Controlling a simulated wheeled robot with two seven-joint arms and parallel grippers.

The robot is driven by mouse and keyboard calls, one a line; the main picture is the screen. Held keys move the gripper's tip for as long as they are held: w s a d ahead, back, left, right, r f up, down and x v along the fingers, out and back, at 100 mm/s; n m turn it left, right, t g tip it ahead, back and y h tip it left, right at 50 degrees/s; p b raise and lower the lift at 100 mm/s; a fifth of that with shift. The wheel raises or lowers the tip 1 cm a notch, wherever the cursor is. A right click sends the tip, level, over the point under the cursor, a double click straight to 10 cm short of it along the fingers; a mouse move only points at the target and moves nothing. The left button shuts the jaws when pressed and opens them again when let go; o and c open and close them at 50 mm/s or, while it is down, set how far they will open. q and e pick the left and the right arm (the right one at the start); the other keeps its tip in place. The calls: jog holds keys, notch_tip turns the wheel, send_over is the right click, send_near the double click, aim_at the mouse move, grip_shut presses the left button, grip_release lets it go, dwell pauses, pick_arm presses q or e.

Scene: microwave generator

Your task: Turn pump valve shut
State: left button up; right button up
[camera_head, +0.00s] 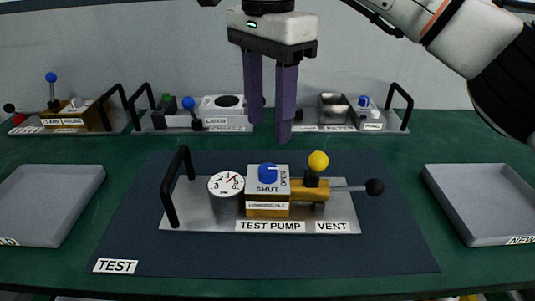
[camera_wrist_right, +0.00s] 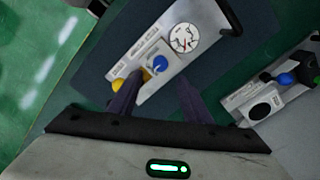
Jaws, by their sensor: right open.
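The test pump (camera_head: 225,222) stands on the dark TEST mat (camera_head: 400,250). Its blue valve knob (camera_head: 267,172) sits on a grey block marked SHUT and OPEN; the knob's white line points right, toward the OPEN side. The knob also shows in the right wrist view (camera_wrist_right: 158,63). A round gauge (camera_head: 226,184) is left of the block. My right gripper (camera_head: 269,130) points down, open and empty, above and apart from the pump. In the right wrist view its fingers (camera_wrist_right: 156,92) show with the knob beyond them. My left gripper is out of view.
A yellow ball knob (camera_head: 318,161) and a black-tipped lever (camera_head: 374,187) stand right of the valve. A black handle (camera_head: 172,190) rises at the pump's left. Grey trays flank the mat, left (camera_head: 45,205) and right (camera_head: 490,205). Other fixtures (camera_head: 222,108) line the back.

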aim_at(268, 168)
notch_tip(268, 168, down, 9)
jog(key=shift+r+b, duration=0.1)
jog(key=shift+b, duration=0.2)
jog(key=c, duration=1.1)
